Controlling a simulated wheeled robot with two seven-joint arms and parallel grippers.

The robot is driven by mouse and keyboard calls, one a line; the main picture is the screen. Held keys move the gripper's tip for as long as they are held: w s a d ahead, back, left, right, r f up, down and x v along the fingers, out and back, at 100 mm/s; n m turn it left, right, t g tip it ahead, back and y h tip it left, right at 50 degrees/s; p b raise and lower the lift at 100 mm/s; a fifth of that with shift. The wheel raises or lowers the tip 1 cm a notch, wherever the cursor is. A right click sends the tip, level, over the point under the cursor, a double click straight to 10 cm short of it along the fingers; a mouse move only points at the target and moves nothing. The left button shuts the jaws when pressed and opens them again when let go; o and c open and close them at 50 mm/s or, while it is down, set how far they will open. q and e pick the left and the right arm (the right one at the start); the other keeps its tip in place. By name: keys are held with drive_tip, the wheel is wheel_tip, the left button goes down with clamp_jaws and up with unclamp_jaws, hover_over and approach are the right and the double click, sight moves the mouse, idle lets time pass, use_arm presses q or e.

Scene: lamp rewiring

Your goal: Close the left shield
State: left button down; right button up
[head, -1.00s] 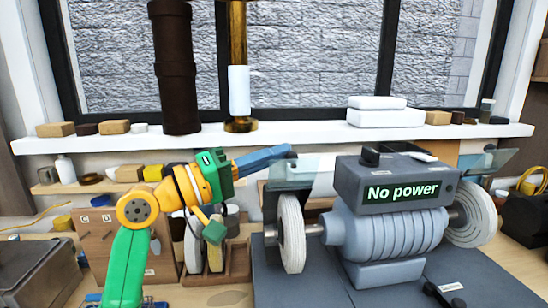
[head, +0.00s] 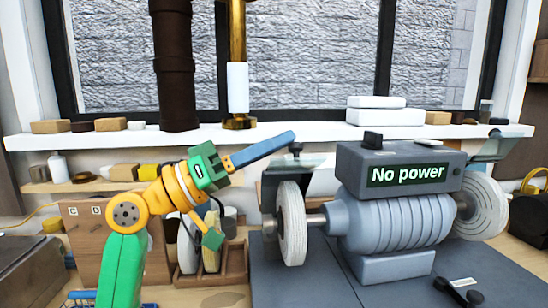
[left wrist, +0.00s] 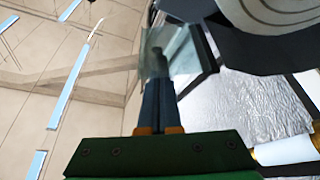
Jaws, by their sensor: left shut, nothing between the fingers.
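The left shield (head: 312,162) is a clear, tinted plate on a dark bracket, lying roughly level above the left wheel (head: 292,222) of the grey bench grinder (head: 392,222). A small dark knob (head: 295,149) stands at its top. My left gripper (head: 290,136) has its blue fingers shut and empty, with the tips just above the knob; I cannot tell whether they touch. In the left wrist view the shut fingers (left wrist: 158,85) point at the clear shield (left wrist: 182,52), their tips overlapping it. My right gripper is not in view.
The grinder's box reads "No power" (head: 408,174). The right shield (head: 500,147) stands above the right wheel (head: 480,207). A wooden rack (head: 236,268) with spare wheels sits left of the grinder. A dark switch handle (head: 462,292) lies at the front right.

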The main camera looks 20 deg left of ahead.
sight(279, 163)
use_arm(q)
drive_tip(key=m, duration=0.1)
drive_tip(key=f+m+g+h+b, duration=0.1)
drive_tip(key=s+m+b, duration=0.1)
drive_tip(key=m, duration=0.1)
drive_tip(key=shift+s+d+f+g+h, duration=0.1)
drive_tip(key=shift+d+f+g+h, duration=0.1)
drive_tip(key=shift+d+g+h, duration=0.15)
drive_tip(key=m, duration=0.1)
drive_tip(key=m+g+b, duration=0.1)
drive_tip(key=f+m+h+b, duration=0.1)
drive_tip(key=shift+s+m+g, duration=0.35)
drive_tip(key=shift+m, duration=0.05)
drive_tip(key=shift+s+d+f+b, duration=0.2)
drive_tip(key=shift+s+f+b, duration=0.2)
drive_tip(key=shift+f+b, duration=0.4)
drive_tip(key=shift+b, duration=0.3)
